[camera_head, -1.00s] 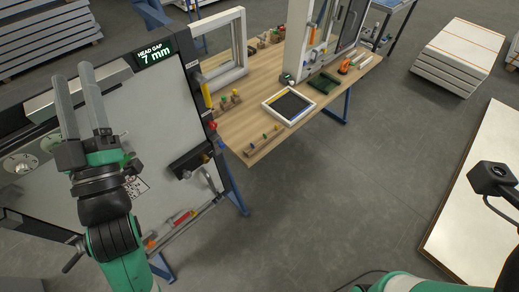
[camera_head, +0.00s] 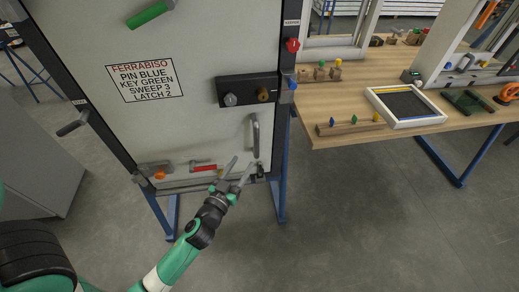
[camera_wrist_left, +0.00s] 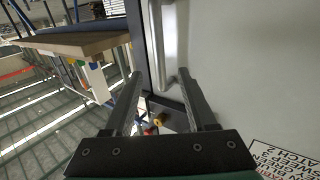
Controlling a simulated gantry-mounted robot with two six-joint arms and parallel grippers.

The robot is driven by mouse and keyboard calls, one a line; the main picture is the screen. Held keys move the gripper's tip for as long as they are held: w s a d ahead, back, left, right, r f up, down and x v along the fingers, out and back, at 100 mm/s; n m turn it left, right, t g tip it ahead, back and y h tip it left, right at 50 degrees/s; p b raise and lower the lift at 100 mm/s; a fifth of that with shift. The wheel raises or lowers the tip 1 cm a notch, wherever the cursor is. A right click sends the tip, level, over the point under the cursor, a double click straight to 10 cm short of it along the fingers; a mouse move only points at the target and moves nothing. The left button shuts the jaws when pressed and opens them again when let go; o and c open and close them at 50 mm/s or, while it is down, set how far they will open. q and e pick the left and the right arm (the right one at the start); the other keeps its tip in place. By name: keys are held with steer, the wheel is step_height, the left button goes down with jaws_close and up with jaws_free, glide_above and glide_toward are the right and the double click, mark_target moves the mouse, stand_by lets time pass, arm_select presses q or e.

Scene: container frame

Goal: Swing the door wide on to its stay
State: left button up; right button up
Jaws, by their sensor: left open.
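The door (camera_head: 200,45) is a pale panel in a dark upright frame, with a sign in red and black letters (camera_head: 141,80). A black lock box (camera_head: 247,90) with a round knob and a brass piece sits at its right side. Below it is a grey vertical pull handle (camera_head: 255,135). My left gripper (camera_head: 243,163) is open and empty just below the handle. In the left wrist view the handle (camera_wrist_left: 168,40) appears ahead, between the open fingers (camera_wrist_left: 159,75); contact cannot be told. I cannot clearly identify the stay. My right gripper is out of view.
A wooden bench (camera_head: 345,110) with a framed tray (camera_head: 405,106) stands at right. A grey cabinet (camera_head: 40,155) stands at left. Floor at lower right is clear.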

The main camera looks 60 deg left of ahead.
mark_target(255, 143)
arm_select(q)
steer(key=p+x, duration=0.1)
steer(key=x, duration=1)
steer(key=shift+w+a+r, duration=0.15)
steer(key=shift+w, duration=0.15)
jaws_close()
stand_by(0.9)
